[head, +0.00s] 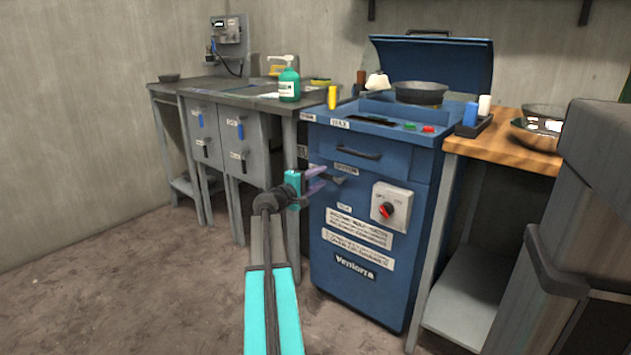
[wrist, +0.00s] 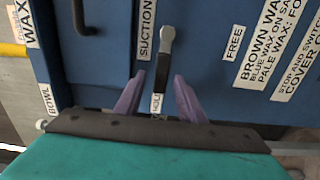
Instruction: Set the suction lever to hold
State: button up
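In the head view my gripper (head: 320,180) is in front of the machine's left front.
The blue machine (head: 330,265) has a red rotary knob (head: 386,210) and a drawer-like handle (head: 358,152). A wooden-topped bench (head: 500,145) stands to its right, a grey workbench (head: 235,90) to its left. The floor (head: 130,290) at the left is clear.

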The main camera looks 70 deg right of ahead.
jog(key=shift+a, duration=0.1)
jog(key=shift+w+a+p, duration=0.1)
jog(key=shift+a+p, duration=0.25)
jog(key=shift+a, duration=0.4)
jog(key=p+v, duration=0.3)
jog(key=v, duration=0.9)
jog(key=shift+w, duration=0.2)
